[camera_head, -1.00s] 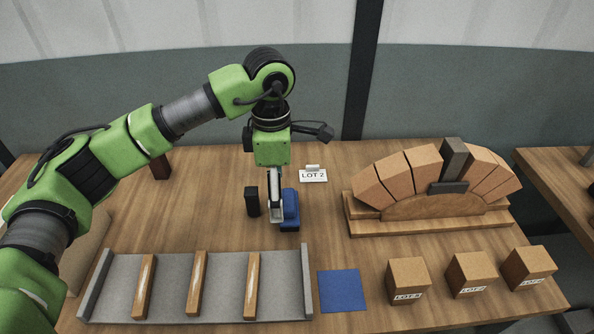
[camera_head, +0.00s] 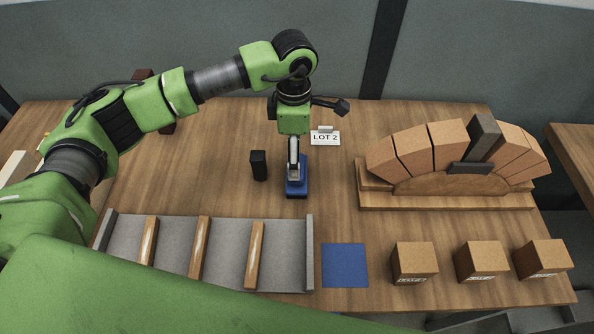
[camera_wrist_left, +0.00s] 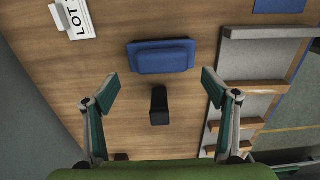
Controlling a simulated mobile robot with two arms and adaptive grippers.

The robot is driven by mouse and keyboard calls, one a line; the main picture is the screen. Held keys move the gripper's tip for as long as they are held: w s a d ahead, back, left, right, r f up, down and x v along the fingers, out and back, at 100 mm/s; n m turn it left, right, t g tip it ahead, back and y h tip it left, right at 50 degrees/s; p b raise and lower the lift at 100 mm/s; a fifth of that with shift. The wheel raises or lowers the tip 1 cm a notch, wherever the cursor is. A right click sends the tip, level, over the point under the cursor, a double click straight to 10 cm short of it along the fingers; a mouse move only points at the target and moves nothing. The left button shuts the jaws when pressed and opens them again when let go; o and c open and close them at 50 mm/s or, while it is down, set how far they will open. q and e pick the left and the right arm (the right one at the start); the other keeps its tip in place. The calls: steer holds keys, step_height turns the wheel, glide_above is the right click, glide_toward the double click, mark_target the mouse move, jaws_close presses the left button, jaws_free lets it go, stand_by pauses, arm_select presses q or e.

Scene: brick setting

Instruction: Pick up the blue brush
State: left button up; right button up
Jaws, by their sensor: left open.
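The blue brush (camera_head: 297,188) lies on the wooden table, left of the blue square mat and just beyond the grey tray. It also shows in the left wrist view (camera_wrist_left: 162,58), its long side running across the picture. My left gripper (camera_head: 294,168) points down over the brush in the head view and hides part of it. In the left wrist view its fingers (camera_wrist_left: 160,80) are wide apart with nothing between them, and the brush appears past the fingertips. My right gripper is not in view.
A small black block (camera_head: 258,165) stands close left of the brush. A LOT 2 card (camera_head: 325,138) is behind it. The grey tray (camera_head: 180,240) holds wooden bars. The blue mat (camera_head: 345,265), several brick blocks and a brick arch (camera_head: 450,160) are to the right.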

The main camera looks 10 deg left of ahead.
arm_select(q)
steer(key=shift+s+d+f, duration=0.1)
steer(key=shift+f, duration=0.25)
steer(key=f+p, duration=0.2)
steer(key=f, duration=0.1)
steer(key=shift+s+d+f, duration=0.1)
steer(key=shift+d+f, duration=0.1)
steer(key=shift+f, duration=0.6)
steer(key=c, duration=1.3)
